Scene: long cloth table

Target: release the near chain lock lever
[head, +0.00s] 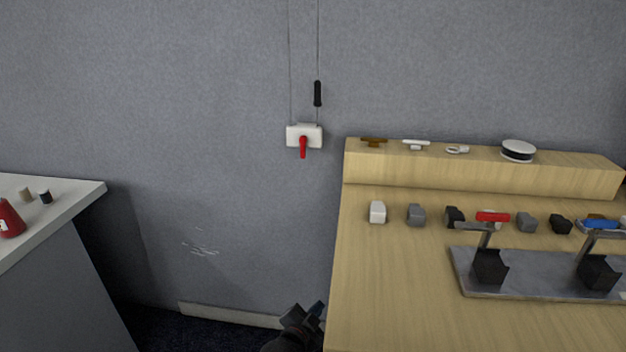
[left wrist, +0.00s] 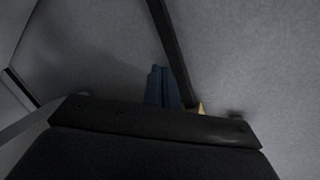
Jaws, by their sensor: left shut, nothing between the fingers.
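The chain lock is a small white box (head: 292,136) on the grey wall. Its red lever (head: 303,147) hangs pointing down from the front of the box. Two thin lines run up the wall from the box, and a black handle (head: 317,93) hangs on the right one. My left gripper (head: 316,312) shows at the bottom of the head view, left of the wooden table's edge and well below the lock. In the left wrist view its blue fingers (left wrist: 162,88) are together with nothing between them. My right gripper is not in view.
The wooden table (head: 380,290) at right has a raised back shelf (head: 480,172) with small fittings. Several blocks and a metal plate with red- and blue-handled clamps stand on it. A white counter (head: 70,205) with a red flask (head: 10,220) is at left. The wall between is clear.

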